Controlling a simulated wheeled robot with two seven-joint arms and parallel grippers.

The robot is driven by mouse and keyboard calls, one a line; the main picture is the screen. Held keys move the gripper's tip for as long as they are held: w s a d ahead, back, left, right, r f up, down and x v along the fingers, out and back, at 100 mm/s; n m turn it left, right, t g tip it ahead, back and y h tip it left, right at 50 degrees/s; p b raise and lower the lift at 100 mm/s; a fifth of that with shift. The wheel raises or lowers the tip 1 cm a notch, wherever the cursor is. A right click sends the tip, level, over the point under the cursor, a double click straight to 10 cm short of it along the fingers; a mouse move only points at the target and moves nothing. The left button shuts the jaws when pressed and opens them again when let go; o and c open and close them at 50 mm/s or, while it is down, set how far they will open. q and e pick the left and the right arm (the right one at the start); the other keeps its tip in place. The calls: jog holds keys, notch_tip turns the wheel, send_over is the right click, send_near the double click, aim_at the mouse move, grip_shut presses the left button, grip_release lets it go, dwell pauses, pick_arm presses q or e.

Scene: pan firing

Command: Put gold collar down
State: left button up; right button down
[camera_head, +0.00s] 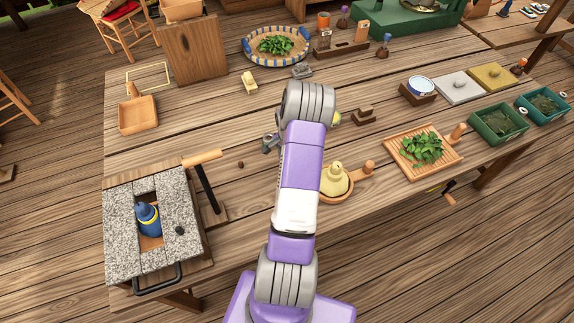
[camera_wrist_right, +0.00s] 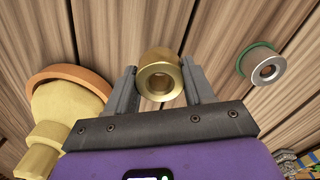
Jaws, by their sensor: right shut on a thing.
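The gold collar (camera_wrist_right: 160,76) is a short brass-coloured ring with a round hole facing the camera in the right wrist view. My right gripper (camera_wrist_right: 160,88) is shut on it, one grey finger at each side. The collar appears held above the wooden table (camera_head: 225,115), though the gap beneath it cannot be judged. My left gripper is not in view.
A round wooden board (camera_head: 343,190) with a yellow knobbed piece (camera_head: 335,180) lies near the arm, and a green-rimmed ring (camera_wrist_right: 264,68) lies on the other side. A stone-topped stove (camera_head: 120,225) with a blue bottle (camera_head: 148,219) stands left. A leaf tray (camera_head: 398,162) is right.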

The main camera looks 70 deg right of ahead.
notch_tip(320, 180, down, 4)
jog(key=shift+r, duration=0.15)
jog(key=shift+w+f, duration=0.1)
jog(key=shift+f, duration=0.15)
jog(key=shift+f+b, duration=0.2)
jog(key=shift+b, duration=0.15)
jog(key=shift+c, duration=2.1)
grip_release()
jog(key=shift+r, duration=0.15)
